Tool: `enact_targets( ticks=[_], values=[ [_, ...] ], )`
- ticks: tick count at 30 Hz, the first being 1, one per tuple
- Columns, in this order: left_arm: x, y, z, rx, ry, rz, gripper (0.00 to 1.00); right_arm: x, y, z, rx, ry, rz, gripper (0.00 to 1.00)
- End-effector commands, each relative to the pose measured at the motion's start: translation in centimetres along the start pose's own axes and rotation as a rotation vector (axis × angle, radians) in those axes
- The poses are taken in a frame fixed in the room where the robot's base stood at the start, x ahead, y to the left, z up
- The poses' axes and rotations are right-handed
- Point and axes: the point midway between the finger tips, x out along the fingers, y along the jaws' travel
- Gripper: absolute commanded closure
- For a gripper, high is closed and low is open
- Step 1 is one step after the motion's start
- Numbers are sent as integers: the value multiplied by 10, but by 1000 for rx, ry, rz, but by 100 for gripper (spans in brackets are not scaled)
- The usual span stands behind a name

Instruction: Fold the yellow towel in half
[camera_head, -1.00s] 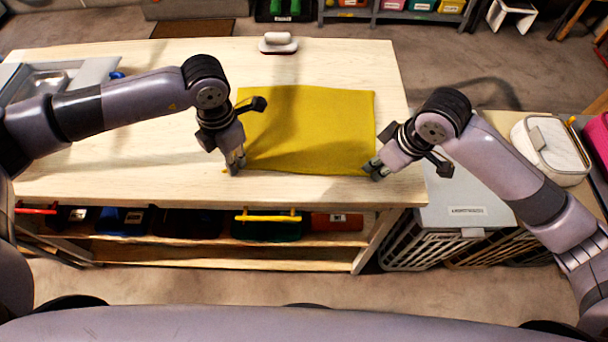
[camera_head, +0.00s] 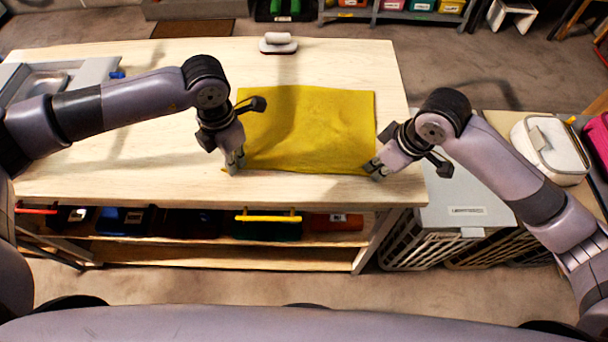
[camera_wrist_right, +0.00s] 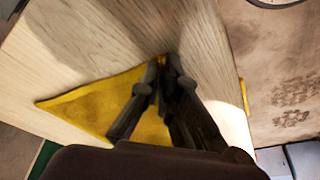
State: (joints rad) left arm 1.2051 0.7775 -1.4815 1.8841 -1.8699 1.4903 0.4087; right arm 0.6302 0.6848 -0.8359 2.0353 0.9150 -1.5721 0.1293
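The yellow towel (camera_head: 305,125) lies spread out on the pale wooden bench, with slight ripples on its surface. My left gripper (camera_head: 236,164) is at its near left corner, fingertips down at bench level and close together on the cloth; a bit of yellow pokes out to their left. My right gripper (camera_head: 374,170) is at the near right corner. In the right wrist view its fingertips (camera_wrist_right: 168,62) meet at a corner of the towel (camera_wrist_right: 90,105), and they look shut on it. The fingers partly hide both corners.
The wooden bench (camera_head: 150,190) is clear to the left of the towel. An iron-like object (camera_head: 278,43) stands at the back. A grey sink-like tray (camera_head: 85,75) is at the far left. A lidded grey crate (camera_head: 465,200) and a white case (camera_head: 550,150) are at the right.

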Motion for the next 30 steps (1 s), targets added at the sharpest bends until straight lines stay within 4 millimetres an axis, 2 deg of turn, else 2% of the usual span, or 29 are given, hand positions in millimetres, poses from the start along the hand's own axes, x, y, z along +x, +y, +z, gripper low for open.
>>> enact_targets(
  ticks=[8,22,30],
  values=[
    [-5,1,-1,-1,5,1,100,-6,1,-1,1,-3,2,100],
    [-42,1,-1,-2,3,1,100,-40,1,-12,1,-2,2,100],
    [-45,1,-1,-1,2,1,100,-43,1,-13,1,-2,2,100]
  ],
)
